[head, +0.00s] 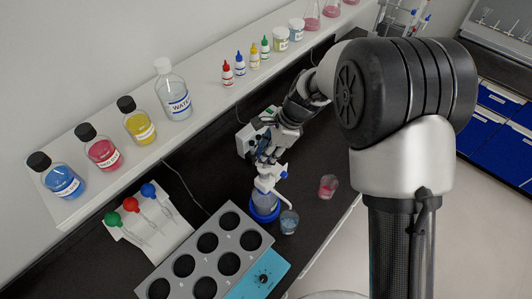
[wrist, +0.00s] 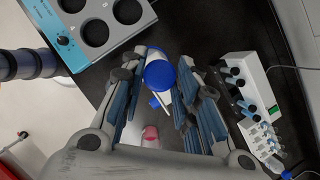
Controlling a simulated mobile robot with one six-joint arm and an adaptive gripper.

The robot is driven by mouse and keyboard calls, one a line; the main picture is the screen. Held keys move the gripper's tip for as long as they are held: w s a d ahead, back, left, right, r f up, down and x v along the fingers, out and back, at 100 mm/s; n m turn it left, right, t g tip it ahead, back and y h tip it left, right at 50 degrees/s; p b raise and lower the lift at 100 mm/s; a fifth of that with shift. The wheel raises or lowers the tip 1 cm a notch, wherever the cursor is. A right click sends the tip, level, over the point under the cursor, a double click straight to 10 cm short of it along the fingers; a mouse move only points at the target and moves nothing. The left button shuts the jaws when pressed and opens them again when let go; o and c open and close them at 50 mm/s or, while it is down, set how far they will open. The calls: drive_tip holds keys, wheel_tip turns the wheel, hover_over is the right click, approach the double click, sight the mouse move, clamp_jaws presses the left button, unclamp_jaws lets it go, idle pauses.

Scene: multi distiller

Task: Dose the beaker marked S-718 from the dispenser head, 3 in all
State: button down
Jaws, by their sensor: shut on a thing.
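The dispenser (head: 268,182) has a white head with blue parts, on a clear bottle in a blue base ring. My gripper (head: 267,160) is shut on the top of the dispenser head. In the wrist view, white and blue parts of the dispenser (wrist: 160,74) show between the fingers. A small beaker of bluish liquid (head: 289,222) stands close to the bottle, near the spout side. A beaker of pink liquid (head: 328,186) stands apart to the right; a pink beaker also shows in the wrist view (wrist: 150,133). I cannot read S-718 on either beaker.
A grey rack with round wells (head: 210,250) and a teal control panel (head: 262,274) stands in front left of the dispenser. A white device (head: 245,141) stands behind it. A shelf (head: 205,125) holds several bottles. Dark bench is clear around the pink beaker.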

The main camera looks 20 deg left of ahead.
drive_tip(key=c, duration=1.2)
unclamp_jaws()
drive_tip(key=shift+c, duration=0.2)
drive_tip(key=v, duration=1.2)
drive_tip(key=shift+c, duration=0.3)
